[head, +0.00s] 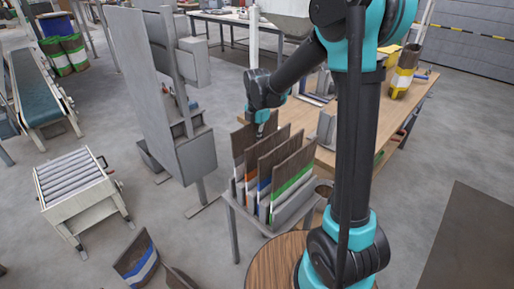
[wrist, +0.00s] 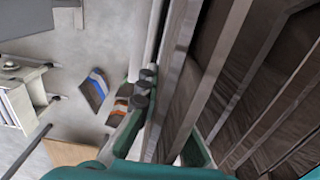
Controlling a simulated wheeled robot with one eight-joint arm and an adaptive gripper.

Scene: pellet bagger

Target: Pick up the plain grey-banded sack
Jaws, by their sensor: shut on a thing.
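Several brown-topped sacks stand upright, side by side, in a grey rack (head: 228,193) in the head view. The rearmost sack (head: 240,142) shows a pale grey strip low on its left edge and no coloured band; most of its front is hidden by the sacks before it. My gripper (head: 261,131) points down at this sack's top edge. In the wrist view my gripper (wrist: 160,146) has its teal fingers on either side of one brown sack top (wrist: 178,90), shut on it. The sack still sits among the others.
Nearer sacks in the rack carry orange, blue and green bands (head: 291,184). A wooden workbench (head: 412,108) stands close behind and right. A tall grey machine (head: 150,80) stands left. A blue-banded sack (head: 137,260) lies on the floor, near a roller stand (head: 75,178).

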